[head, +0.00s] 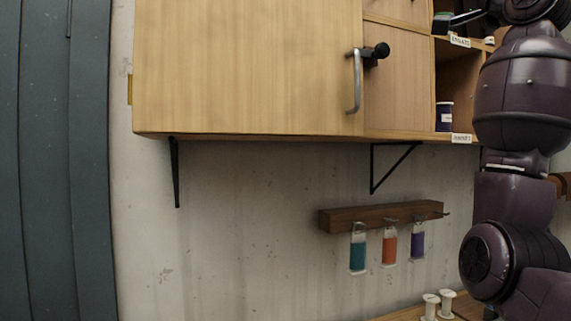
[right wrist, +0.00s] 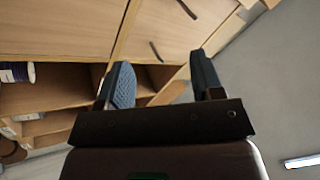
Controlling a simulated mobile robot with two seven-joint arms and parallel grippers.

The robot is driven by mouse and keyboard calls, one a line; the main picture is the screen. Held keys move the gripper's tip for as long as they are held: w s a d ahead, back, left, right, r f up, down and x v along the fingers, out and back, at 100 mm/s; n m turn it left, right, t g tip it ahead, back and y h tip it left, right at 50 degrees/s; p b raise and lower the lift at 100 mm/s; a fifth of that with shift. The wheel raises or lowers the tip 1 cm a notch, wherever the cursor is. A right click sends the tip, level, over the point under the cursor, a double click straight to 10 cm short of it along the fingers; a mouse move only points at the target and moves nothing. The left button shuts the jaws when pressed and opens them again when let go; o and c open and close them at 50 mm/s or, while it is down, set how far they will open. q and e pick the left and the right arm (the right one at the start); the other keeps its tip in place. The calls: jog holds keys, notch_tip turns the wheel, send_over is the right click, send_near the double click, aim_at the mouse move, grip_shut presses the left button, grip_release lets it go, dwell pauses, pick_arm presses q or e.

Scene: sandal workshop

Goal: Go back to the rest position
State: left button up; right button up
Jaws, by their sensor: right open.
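My right gripper (right wrist: 161,72) is open in the right wrist view, its two dark fingers apart with nothing seen between them. Wooden cabinet fronts lie beyond the fingers, and I see no clear contact with them. My left gripper is in neither view.
The wall cabinet (head: 250,65) has a metal handle (head: 356,82) and a black knob (head: 381,50) sticking out. Below, a wooden rail (head: 350,219) carries teal, orange and purple spools. White spools (head: 430,306) stand lower right.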

jog(key=w+f+n+t+h, duration=0.1)
jog(key=w+f+n+h, duration=0.2)
jog(key=f, duration=0.8)
jog(key=w+f+n+t+h, duration=0.1)
jog(key=w+f+h, duration=0.2)
jog(key=w+f, duration=0.55)
jog(key=s+a+f+n+g, duration=0.1)
jog(key=s+f+n, duration=0.1)
jog(key=f, duration=1.4)
jog(key=s+a+f+n+g, duration=0.1)
jog(key=s+f+n, duration=0.1)
jog(key=f, duration=1.3)
jog(key=s+a+f+g+h, duration=0.1)
jog(key=s+f, duration=0.2)
jog(key=f, duration=0.5)
jog(key=s+f+g, duration=0.1)
jog(key=s+f, duration=0.3)
jog(key=f, duration=0.4)
jog(key=s+d+f+m+g+h, duration=0.1)
jog(key=s+f+g, duration=0.7)
jog(key=s+f, duration=2.1)
jog(key=shift+s+f+h, duration=0.3)
jog(key=shift+f, duration=0.5)
jog(key=shift+d, duration=0.1)
